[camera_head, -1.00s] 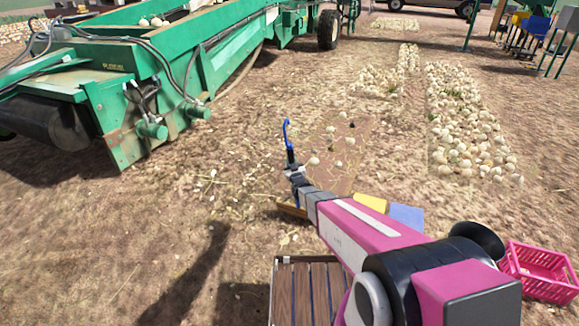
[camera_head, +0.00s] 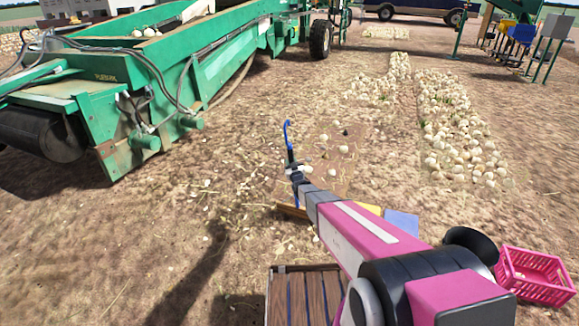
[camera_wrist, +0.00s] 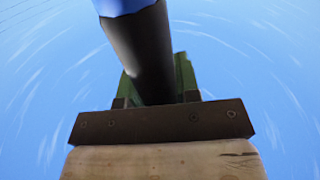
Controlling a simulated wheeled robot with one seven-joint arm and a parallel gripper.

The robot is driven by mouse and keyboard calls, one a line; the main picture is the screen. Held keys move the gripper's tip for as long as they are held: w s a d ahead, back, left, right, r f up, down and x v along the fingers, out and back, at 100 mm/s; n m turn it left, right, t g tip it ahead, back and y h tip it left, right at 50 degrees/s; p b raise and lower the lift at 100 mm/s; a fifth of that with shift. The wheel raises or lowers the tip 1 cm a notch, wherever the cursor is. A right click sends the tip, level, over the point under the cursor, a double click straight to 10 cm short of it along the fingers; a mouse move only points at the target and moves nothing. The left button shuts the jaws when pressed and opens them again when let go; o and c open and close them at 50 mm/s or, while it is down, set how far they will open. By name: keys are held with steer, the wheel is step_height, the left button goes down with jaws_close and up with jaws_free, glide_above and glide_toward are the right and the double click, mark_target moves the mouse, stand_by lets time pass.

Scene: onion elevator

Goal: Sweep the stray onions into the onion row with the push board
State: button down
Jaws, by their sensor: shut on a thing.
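My gripper (camera_head: 297,172) is at the end of my outstretched magenta arm, small in the head view. It is shut on the push board, whose wooden edge (camera_head: 291,210) shows just below it. In the wrist view the push board (camera_wrist: 160,162) is pale wood under a dark metal bracket, with a black and blue handle rising from it. The fingertips are not clear there. Several stray onions (camera_head: 344,149) lie scattered on a brown patch of ground just right of my gripper. The onion row (camera_head: 455,130) runs away from me farther right.
A green onion elevator (camera_head: 150,75) stands at the left. A pink crate (camera_head: 535,275) is at the lower right. A yellow block and a blue block (camera_head: 402,222) lie beside my arm. A slatted wooden surface (camera_head: 305,297) is at the bottom.

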steer(key=w+d, duration=0.4)
steer(key=w, duration=0.5)
steer(key=w+d, duration=0.4)
steer(key=w, duration=0.6)
stand_by(0.8)
steer(key=shift+w, duration=0.1)
stand_by(0.8)
steer(key=shift+s+a, duration=1)
steer(key=shift+s, duration=1.35)
step_height(320, 180, up, 10)
